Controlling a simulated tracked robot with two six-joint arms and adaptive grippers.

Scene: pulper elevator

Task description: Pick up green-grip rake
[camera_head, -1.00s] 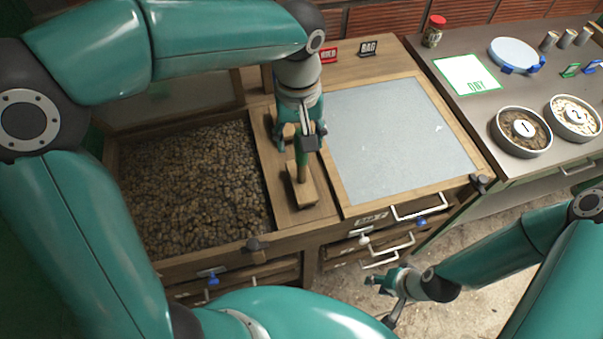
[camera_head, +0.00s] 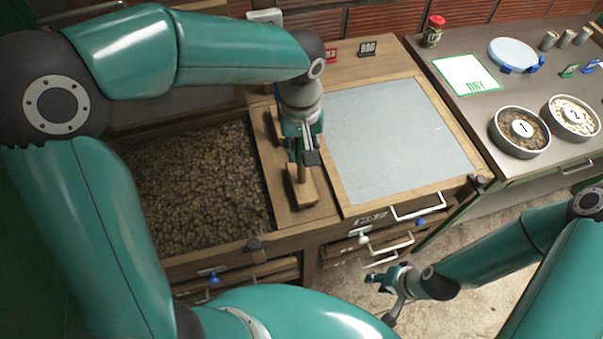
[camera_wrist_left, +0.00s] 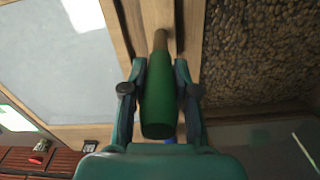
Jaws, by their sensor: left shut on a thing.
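The green-grip rake shows in the left wrist view as a green handle (camera_wrist_left: 160,100) between the fingers of my left gripper (camera_wrist_left: 161,88). Its wooden shaft runs on beyond the green part. In the head view my left gripper (camera_head: 303,155) points down over the wooden divider, shut on the rake's grip. The rake's wooden head (camera_head: 303,190) shows just below it, on or close to the divider; I cannot tell whether it touches. My right gripper (camera_head: 385,282) hangs empty in front of the drawers, with its fingers apart.
A bin of brown beans (camera_head: 195,190) lies left of the divider. A pale grey panel (camera_head: 390,140) lies to the right. The side table holds a DRY card (camera_head: 467,80), a blue-rimmed dish (camera_head: 513,54) and round tins numbered 1 (camera_head: 520,145) and 2 (camera_head: 575,115).

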